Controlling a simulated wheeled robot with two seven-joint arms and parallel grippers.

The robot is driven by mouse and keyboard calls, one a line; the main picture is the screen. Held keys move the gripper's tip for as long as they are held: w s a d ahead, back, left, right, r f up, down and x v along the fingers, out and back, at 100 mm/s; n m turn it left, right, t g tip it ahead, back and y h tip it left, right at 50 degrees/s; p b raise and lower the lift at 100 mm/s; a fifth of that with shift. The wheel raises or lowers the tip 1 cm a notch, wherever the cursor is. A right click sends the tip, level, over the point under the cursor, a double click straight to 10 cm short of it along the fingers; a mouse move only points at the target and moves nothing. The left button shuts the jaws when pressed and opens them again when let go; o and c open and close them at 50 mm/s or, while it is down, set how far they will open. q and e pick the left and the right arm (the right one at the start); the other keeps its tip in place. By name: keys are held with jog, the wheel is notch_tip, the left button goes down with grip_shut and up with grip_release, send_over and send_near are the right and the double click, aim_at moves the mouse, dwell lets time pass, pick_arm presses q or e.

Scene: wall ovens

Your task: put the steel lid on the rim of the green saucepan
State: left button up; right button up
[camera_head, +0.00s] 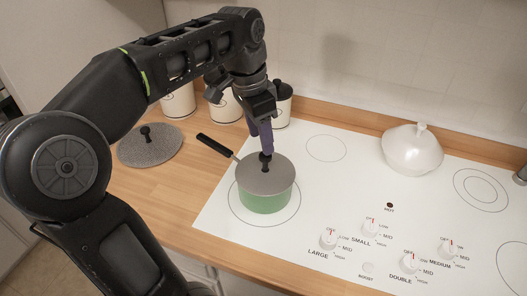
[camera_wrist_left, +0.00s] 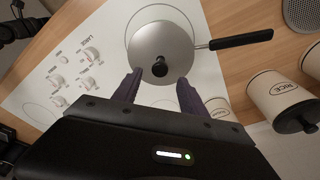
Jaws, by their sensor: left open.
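The green saucepan (camera_head: 265,201) stands on the front left ring of the white cooktop, its black handle (camera_head: 216,145) pointing to the back left. The steel lid (camera_head: 282,178) lies over the saucepan's top, looking about level; its black knob (camera_head: 265,163) points up. In the left wrist view the lid (camera_wrist_left: 150,45) covers most of the pan, with a pale crescent along the far edge. My left gripper (camera_head: 262,148) is just above the lid, pointing down. Its fingers (camera_wrist_left: 159,92) are apart, near the knob, with nothing held. My right gripper is out of view.
A speckled grey lid (camera_head: 150,149) lies on the wooden counter to the left. Canisters (camera_head: 224,108) stand along the back behind my arm. A white lidded dish (camera_head: 411,152) sits at the cooktop's back right. Control knobs (camera_head: 371,228) are at the front. The cooktop's middle is clear.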

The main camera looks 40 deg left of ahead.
pick_arm(q)
jog(key=r, duration=0.1)
jog(key=r+p, duration=0.2)
jog(key=r, duration=0.1)
jog(key=shift+s+a, duration=0.15)
jog(key=shift+s, duration=0.15)
jog(key=shift+f, duration=0.15)
